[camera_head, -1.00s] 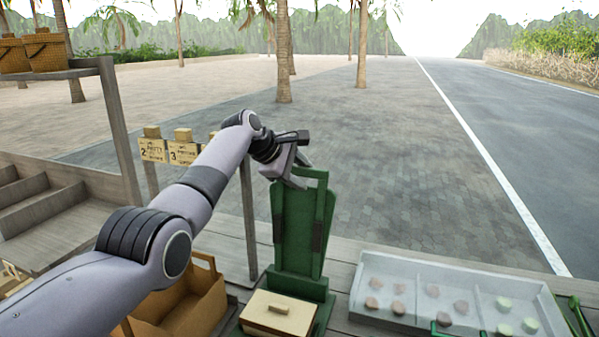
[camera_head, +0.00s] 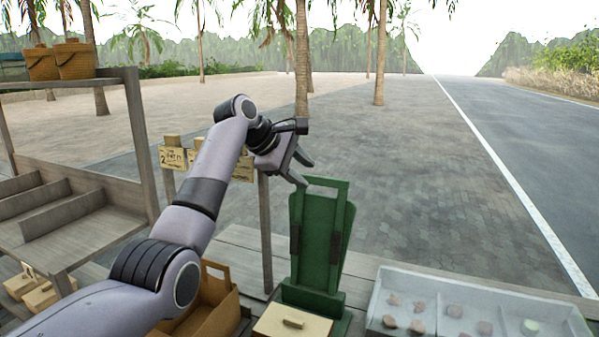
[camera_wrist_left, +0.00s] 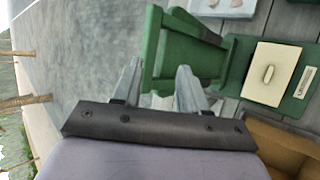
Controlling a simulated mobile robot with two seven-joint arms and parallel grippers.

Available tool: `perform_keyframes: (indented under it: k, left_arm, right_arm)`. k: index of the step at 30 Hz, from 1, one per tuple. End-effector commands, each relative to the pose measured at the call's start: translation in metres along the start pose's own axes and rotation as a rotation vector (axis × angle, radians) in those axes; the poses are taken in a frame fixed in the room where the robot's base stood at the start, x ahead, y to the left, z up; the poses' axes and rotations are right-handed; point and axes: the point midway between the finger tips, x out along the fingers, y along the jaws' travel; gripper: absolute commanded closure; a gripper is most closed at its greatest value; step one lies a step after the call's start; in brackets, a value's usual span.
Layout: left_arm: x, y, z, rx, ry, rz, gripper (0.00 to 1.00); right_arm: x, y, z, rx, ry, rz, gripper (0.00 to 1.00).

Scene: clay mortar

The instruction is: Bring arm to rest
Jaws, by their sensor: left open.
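My left arm comes in from the left in the head view. Its gripper (camera_head: 301,170) is up in the air, just left of the top of a green upright stand (camera_head: 318,240). The left wrist view shows the two fingers (camera_wrist_left: 158,88) spread apart with nothing held between them. The green stand (camera_wrist_left: 185,48) lies beyond the fingers there, and I cannot tell whether they touch it. My right gripper is not in view.
A cream lidded box (camera_head: 292,322) sits at the stand's foot. A brown carrier (camera_head: 212,312) stands to its left. A pale tray (camera_head: 470,312) with several round pieces lies at right. A wooden shelf (camera_head: 80,225) with baskets (camera_head: 76,60) stands at left.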

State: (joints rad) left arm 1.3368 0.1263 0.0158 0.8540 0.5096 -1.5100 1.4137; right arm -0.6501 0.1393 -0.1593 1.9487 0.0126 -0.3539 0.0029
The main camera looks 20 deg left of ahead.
Motion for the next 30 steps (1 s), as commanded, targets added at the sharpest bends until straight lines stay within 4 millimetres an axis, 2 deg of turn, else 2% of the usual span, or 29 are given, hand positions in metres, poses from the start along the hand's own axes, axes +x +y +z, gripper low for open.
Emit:
perform_keyframes:
  k: [7,17,20,23,26,30]
  left_arm:
    - [-0.006,0.0,0.0,-0.001,0.0,0.001,0.57]
    - [-0.005,0.0,0.0,0.0,0.0,0.001,0.57]
    - [0.0,-0.006,-0.002,0.014,0.006,-0.006,0.57]
    - [0.014,-0.026,-0.009,0.06,0.026,-0.027,0.57]
    - [0.035,-0.06,-0.02,0.142,0.057,-0.062,0.57]
    - [0.062,-0.117,-0.032,0.288,0.099,-0.122,0.57]
  right_arm:
    - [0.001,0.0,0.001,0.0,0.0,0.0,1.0]
    - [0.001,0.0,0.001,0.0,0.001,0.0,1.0]
    - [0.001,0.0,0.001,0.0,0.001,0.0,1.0]
    - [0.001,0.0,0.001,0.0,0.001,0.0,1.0]
    - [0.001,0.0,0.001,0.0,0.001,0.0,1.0]
    - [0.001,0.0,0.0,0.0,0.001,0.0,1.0]
